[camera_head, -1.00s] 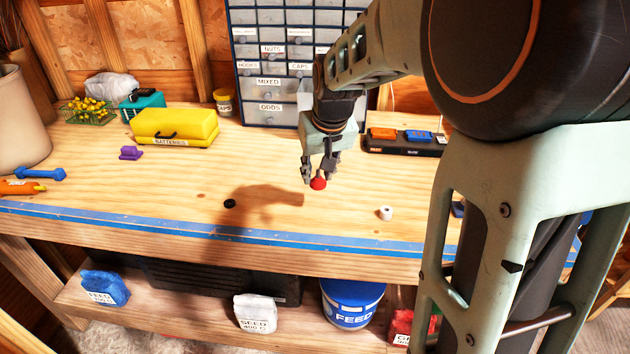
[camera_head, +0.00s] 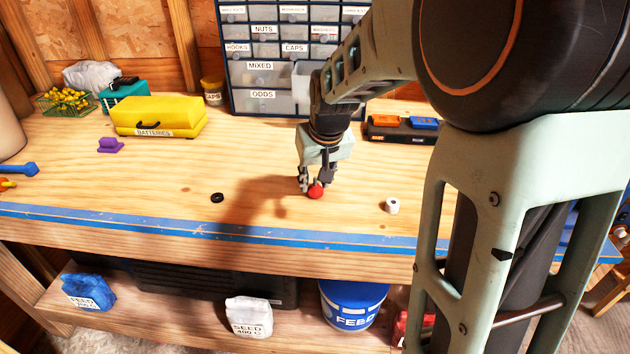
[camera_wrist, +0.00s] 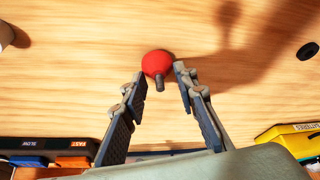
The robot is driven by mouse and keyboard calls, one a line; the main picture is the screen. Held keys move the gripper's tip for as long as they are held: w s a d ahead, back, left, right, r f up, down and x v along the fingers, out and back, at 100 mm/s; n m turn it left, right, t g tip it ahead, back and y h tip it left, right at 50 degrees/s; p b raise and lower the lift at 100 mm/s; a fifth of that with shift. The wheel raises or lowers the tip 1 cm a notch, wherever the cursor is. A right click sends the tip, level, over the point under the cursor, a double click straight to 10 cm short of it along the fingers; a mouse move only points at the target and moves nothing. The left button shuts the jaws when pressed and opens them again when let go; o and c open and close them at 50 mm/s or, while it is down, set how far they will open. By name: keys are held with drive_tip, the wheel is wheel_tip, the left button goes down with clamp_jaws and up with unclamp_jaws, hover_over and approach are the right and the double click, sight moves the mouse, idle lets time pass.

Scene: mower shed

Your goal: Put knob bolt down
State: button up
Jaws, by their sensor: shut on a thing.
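The knob bolt has a round red head and a short grey stud. It shows at my gripper's fingertips in the head view (camera_head: 315,192) and in the wrist view (camera_wrist: 156,64). My gripper (camera_head: 311,186) points down over the front middle of the wooden bench (camera_head: 150,205) and is shut on the knob bolt. In the wrist view the two fingers (camera_wrist: 159,80) stand on either side of it, with the stud pointing back toward the palm. The gripper's shadow lies a little to the left, and the bolt looks slightly above the wood.
A black ring (camera_head: 217,197) lies left of my gripper and a small white cylinder (camera_head: 392,205) right of it. Behind are a yellow batteries case (camera_head: 158,115), a drawer cabinet (camera_head: 262,80) and a black tray with orange and blue pieces (camera_head: 400,137). Bare wood surrounds the gripper.

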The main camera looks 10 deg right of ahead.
drive_tip(key=shift+f, duration=0.2)
drive_tip(key=o, duration=1.1)
drive_tip(key=shift+c, duration=0.2)
drive_tip(key=shift+r, duration=0.25)
drive_tip(key=p+v, duration=0.7)
drive_tip(key=v, duration=0.5)
